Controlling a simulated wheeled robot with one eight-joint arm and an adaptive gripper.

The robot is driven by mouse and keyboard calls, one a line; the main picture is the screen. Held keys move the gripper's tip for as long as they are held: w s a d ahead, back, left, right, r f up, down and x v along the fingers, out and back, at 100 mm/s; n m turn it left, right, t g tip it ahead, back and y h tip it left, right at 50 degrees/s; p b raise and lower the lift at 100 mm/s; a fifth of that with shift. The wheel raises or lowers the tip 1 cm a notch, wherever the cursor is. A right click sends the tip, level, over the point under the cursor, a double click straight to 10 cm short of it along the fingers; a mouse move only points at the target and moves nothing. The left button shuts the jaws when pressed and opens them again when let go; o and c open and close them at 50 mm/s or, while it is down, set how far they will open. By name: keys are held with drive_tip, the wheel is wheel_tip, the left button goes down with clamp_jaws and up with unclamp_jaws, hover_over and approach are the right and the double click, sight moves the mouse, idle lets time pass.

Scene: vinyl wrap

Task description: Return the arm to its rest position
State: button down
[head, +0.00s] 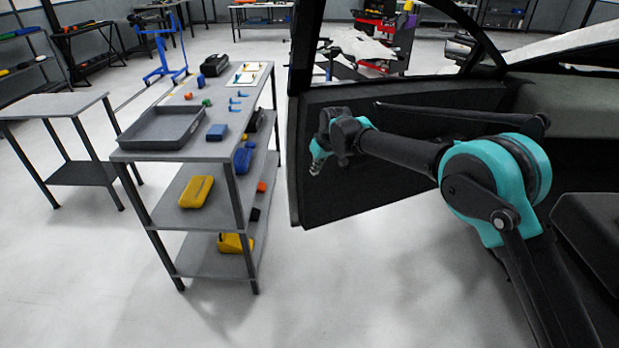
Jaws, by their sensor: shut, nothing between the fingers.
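My arm, black with teal joints, reaches from the lower right toward the middle of the head view. Its elbow bends at the right and the forearm points left. My gripper (316,167) is at the arm's left end, in front of the dark inner panel of an open car door (400,190). It is small in the picture, shut and empty. I cannot tell whether it touches the door panel.
A grey shelf cart (196,152) stands left of the door, with a dark tray (162,127), a blue box (217,132) and small tools on top. A lower side table (50,105) is at the far left. A car seat (592,225) is at the right. Floor in front is clear.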

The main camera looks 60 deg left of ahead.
drive_tip(key=shift+d+r, duration=0.25)
drive_tip(key=shift+r, duration=0.4)
